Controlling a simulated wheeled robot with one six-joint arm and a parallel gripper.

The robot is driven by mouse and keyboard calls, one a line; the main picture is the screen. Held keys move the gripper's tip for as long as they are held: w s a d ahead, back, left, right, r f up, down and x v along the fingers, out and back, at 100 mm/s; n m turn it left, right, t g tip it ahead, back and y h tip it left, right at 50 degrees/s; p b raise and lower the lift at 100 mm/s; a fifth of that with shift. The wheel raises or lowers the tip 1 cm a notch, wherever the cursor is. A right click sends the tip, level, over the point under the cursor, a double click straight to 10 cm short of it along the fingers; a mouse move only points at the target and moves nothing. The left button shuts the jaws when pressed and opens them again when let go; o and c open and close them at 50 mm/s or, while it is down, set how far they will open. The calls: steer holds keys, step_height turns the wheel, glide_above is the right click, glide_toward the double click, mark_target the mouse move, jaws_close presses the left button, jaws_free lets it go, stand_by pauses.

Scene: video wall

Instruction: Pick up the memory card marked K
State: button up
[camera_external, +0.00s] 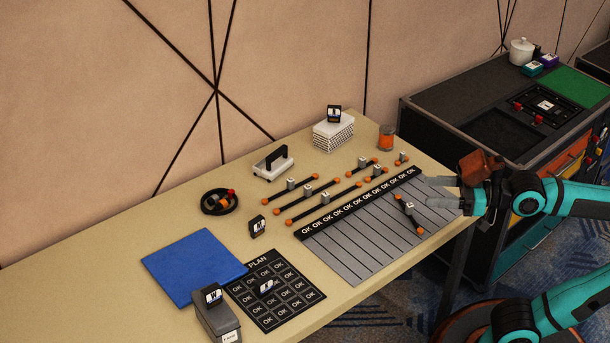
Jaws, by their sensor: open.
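Several small black memory cards with white labels stand on the table. One card (334,113) stands on a white stack at the back. One card (257,225) stands on the bare tabletop at the middle. One card (266,286) is on the black PLAN mat (292,316). One card (213,293) is on a dark grey box (217,321) at the front. The letters are too small to tell which is K.
A striped grey board (345,262) with an OK strip fills the table's right part, with orange-ended black bars behind it. A blue mat (193,266), a coiled cable (219,202), a black-handled block (272,164) and an orange jar (386,138) stand around. The left tabletop is clear.

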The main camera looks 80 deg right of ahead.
steer(key=shift+c, duration=0.4)
steer(key=m+g+y, duration=0.3)
steer(key=m+g, duration=1.1)
steer(key=m, duration=1.2)
glide_above(264, 279)
steer(key=s+d, duration=0.1)
steer(key=d, duration=0.1)
steer(key=f, duration=2.5)
steer(key=shift+a+f, duration=0.2)
steer(key=shift+f, duration=0.2)
steer(key=shift+s+x, duration=0.15)
steer(key=shift+x, duration=1.4)
steer(key=shift+s+x, duration=0.2)
steer(key=shift+x, duration=1.3)
steer(key=shift+a, duration=0.1)
jaws_close()
